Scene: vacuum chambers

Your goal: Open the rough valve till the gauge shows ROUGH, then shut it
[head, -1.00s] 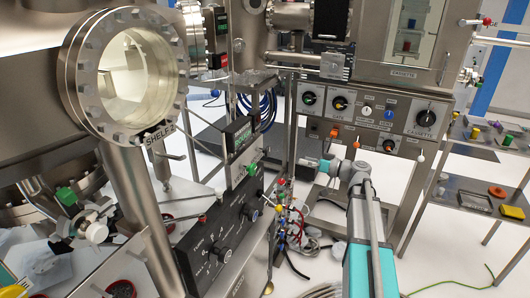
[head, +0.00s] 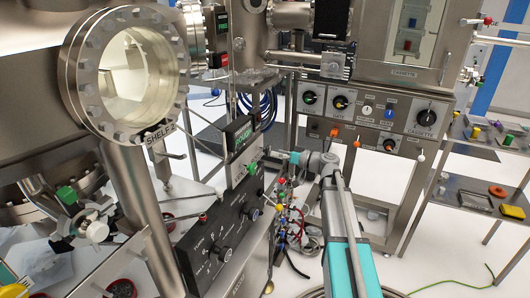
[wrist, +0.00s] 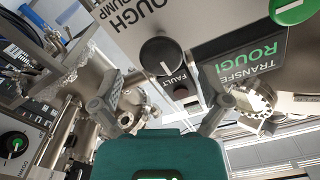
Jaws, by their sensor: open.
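The gauge (head: 241,140) is a dark box with green lettering at centre left of the head view. In the wrist view its display (wrist: 262,52) reads "TRANSFER" and, partly cut off, "ROUGH" in green. A green knob (wrist: 291,8) with a white line is beside it, also in the head view (head: 252,168). A black knob (wrist: 162,55) with a white mark sits beside "ROUGH PUMP" lettering. I cannot tell for certain which knob is the rough valve. My gripper (wrist: 168,98) is open and empty, its fingers apart in front of the black knob. Its fingertips are unclear in the head view.
A dark red lamp (wrist: 181,91) marked FAULT is next to the black knob. A black control panel (head: 222,245) with knobs stands below the gauge. Coloured cable connectors (head: 283,200) crowd the space beside it. A steel cassette panel (head: 375,108) stands behind my arm.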

